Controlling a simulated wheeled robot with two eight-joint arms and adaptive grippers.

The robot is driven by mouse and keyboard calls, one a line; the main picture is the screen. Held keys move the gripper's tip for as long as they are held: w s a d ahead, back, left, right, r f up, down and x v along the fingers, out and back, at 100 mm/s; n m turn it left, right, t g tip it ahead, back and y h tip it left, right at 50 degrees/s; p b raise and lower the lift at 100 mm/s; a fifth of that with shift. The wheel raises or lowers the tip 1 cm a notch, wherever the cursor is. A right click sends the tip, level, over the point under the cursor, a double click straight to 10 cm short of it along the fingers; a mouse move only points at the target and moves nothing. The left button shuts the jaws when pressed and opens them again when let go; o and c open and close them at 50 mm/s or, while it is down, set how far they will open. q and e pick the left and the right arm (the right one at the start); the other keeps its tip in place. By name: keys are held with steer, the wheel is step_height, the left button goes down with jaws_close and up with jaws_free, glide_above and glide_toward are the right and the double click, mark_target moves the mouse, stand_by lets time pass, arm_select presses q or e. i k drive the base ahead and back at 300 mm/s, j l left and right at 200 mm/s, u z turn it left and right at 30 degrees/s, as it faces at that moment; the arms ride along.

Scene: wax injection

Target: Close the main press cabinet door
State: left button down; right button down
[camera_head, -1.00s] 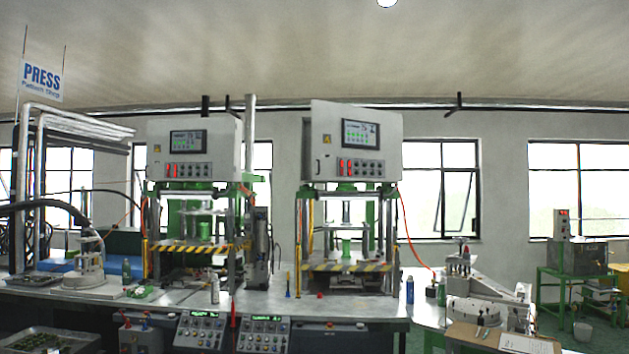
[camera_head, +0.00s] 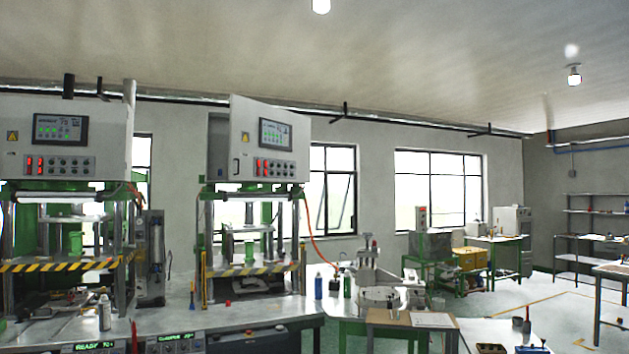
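Two presses stand on the long workbench, each with a white control cabinet on top. The right press cabinet (camera_head: 217,146) has a front door (camera_head: 266,142) carrying a screen, red displays and black knobs. This door looks ajar: its left edge stands out toward me and its top edge slopes down to the right. A dark handle shows near its lower left. The left press cabinet (camera_head: 62,135) has its front flat and looks closed. Neither of my grippers is in view.
The workbench (camera_head: 235,315) runs in front of the presses, with a spray can (camera_head: 104,312) and a blue bottle (camera_head: 318,286) on it. Open floor (camera_head: 480,305) lies beyond, before the shelves (camera_head: 590,222).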

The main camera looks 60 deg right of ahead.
mark_target(258, 131)
steer(key=i+l+z, duration=0.25)
steer(key=z, duration=0.2)
steer(key=i+z, duration=1)
steer(key=i, duration=0.4)
steer(key=i+z, duration=0.15)
steer(key=i, duration=0.35)
steer(key=i+j+z, duration=0.15)
steer(key=i, duration=0.4)
steer(key=i+j+z, duration=0.15)
steer(key=i, duration=0.4)
